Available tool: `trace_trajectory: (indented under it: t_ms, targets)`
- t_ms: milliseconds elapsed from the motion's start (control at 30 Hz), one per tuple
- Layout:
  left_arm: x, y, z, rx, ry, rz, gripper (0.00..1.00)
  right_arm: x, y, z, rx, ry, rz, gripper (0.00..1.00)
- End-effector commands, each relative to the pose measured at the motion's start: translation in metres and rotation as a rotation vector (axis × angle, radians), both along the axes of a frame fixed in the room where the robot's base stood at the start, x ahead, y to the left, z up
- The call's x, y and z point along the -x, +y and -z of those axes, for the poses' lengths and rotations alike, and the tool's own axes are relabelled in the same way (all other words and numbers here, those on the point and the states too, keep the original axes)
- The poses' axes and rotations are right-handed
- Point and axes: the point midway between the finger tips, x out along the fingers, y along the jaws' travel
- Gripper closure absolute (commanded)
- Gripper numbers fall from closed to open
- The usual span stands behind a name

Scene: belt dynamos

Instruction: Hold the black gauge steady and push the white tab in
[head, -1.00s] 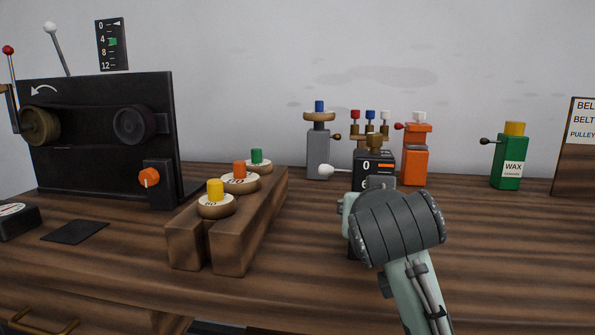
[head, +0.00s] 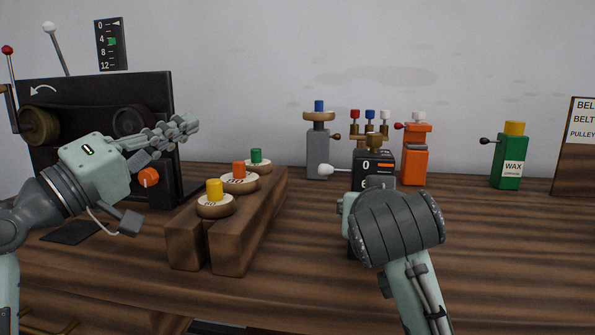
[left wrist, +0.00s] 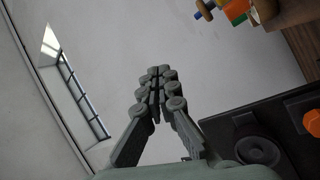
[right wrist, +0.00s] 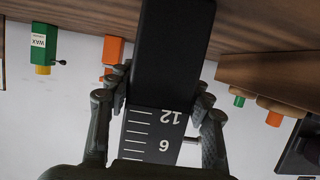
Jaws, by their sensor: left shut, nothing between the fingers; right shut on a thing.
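My left gripper (head: 188,127) is shut and empty, in front of the black machine panel, well left of the tab. The left wrist view shows its closed fingers (left wrist: 156,85).
A wooden block (head: 225,250) with yellow, orange and green pegged discs lies between my grippers. The black panel (head: 80,95) with pulleys stands at left. Behind the gauge are a grey dispenser (head: 317,155) and an orange one (head: 416,160). A green WAX bottle (head: 511,155) stands at right.

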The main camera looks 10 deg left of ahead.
Motion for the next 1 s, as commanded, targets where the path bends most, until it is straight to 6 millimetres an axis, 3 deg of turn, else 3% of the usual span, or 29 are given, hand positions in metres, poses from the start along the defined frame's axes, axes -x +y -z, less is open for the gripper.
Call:
trace_trajectory:
  t_ms: [33,133,300,500,667,1000]
  targets:
    - [0.01,-0.029,0.001,0.033,0.038,0.085,1.0,-0.001,-0.001,0.003,0.003,0.006,0.003,1.0]
    - [0.021,-0.058,0.019,0.103,0.185,0.221,1.0,-0.001,-0.001,0.002,0.002,0.006,0.003,1.0]
    - [0.027,-0.059,0.054,0.199,0.436,0.334,1.0,-0.001,-0.001,0.002,0.002,0.006,0.003,1.0]
    - [0.029,-0.06,0.068,0.253,0.556,0.376,1.0,0.0,-0.001,0.002,0.002,0.006,0.002,1.0]
    - [0.016,-0.075,0.067,0.255,0.559,0.382,1.0,0.0,-0.001,0.002,0.002,0.006,0.002,1.0]
    - [-0.035,-0.125,0.066,0.256,0.556,0.38,1.0,0.0,-0.001,0.002,0.002,0.005,0.002,1.0]
